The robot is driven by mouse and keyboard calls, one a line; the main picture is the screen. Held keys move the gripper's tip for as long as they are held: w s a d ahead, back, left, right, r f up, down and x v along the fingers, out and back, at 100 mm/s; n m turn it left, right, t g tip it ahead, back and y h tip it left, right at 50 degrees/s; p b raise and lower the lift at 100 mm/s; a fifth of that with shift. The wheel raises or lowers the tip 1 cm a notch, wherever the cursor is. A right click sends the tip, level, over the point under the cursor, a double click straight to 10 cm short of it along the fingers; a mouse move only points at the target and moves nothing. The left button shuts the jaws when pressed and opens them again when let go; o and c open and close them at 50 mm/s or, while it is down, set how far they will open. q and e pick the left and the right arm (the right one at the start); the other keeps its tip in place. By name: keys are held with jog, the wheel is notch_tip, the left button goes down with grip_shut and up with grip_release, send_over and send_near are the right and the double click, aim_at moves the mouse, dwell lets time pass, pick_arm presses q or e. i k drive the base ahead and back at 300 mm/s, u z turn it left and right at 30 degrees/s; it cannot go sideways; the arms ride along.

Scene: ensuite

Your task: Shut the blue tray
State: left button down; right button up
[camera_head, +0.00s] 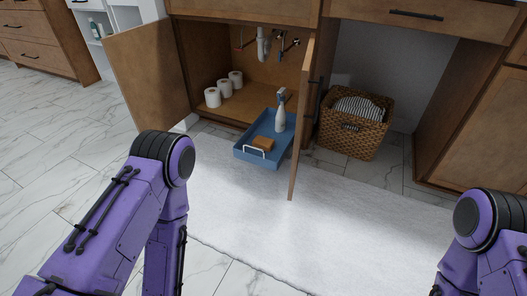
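The blue tray (248,157) is pulled out at the front of the open under-sink cabinet (213,62), between its two open doors. It has a white handle (254,152) on its front end. A spray bottle (281,116) stands in it, and an orange-brown item, perhaps a sponge (263,143), lies near its front. The right door hides part of the tray's right side. My two purple arms come in at the lower left and lower right. Neither gripper shows in this view, so I cannot see whether they are open or shut.
The left door (150,70) and right door (301,125) stand wide open on either side of the tray. Several paper rolls (224,89) stand inside the cabinet. A wicker basket (352,135) sits to the right. A white rug (290,225) covers clear floor in front.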

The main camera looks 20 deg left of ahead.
aim_at(265, 126)
jog(key=z, duration=0.05)
jog(key=i, duration=0.95)
